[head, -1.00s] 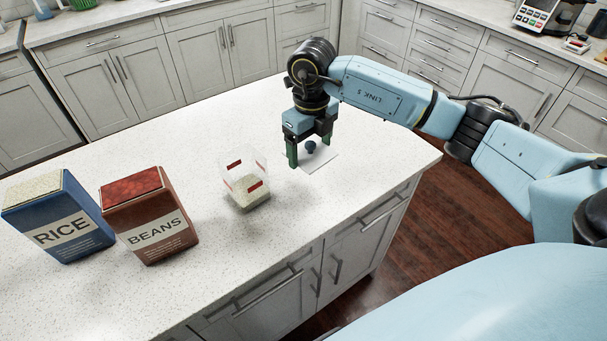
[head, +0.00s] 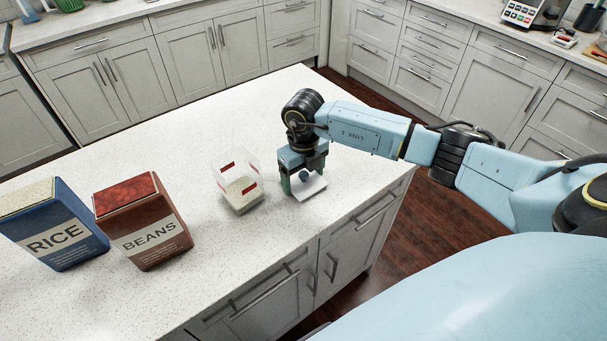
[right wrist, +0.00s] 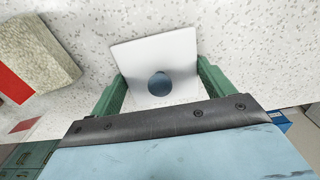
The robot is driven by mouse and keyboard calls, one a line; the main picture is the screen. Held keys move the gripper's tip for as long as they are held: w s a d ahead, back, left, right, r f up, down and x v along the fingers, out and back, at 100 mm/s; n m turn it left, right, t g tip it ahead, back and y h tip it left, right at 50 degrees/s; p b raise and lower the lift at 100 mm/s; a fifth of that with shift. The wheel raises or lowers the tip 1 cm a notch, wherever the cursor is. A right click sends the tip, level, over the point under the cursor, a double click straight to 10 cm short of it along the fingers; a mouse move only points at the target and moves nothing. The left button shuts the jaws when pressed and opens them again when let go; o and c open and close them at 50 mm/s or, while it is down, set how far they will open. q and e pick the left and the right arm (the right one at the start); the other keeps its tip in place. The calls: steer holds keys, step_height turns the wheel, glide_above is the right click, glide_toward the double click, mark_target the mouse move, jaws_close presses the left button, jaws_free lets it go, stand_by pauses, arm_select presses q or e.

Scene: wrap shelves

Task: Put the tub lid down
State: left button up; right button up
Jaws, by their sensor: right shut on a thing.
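The tub lid (head: 313,192) is a thin white square plate with a dark blue round knob (right wrist: 160,84) on top. My right gripper (head: 303,186) points down at it, just right of the clear tub. In the right wrist view, its green fingers (right wrist: 160,85) are at opposite sides of the lid, with the knob between them and apart from both. It is shut on the lid. Whether the lid touches the counter is hard to tell. The clear tub (head: 243,208) has red marks, pale grain inside and an open top. My left gripper is out of view.
A blue rice box (head: 60,236) and a brown beans box (head: 150,240) stand at the left on the speckled white counter (head: 150,300). The counter's front edge runs close to the lid. The counter behind the tub and boxes is clear.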

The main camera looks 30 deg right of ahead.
mark_target(304, 174)
steer(key=shift+f, duration=0.15)
steer(key=o, duration=0.9)
steer(key=shift+r, duration=0.45)
step_height(304, 174, up, 12)
steer(key=shift+f+b, duration=0.2)
steer(key=shift+b, duration=0.15)
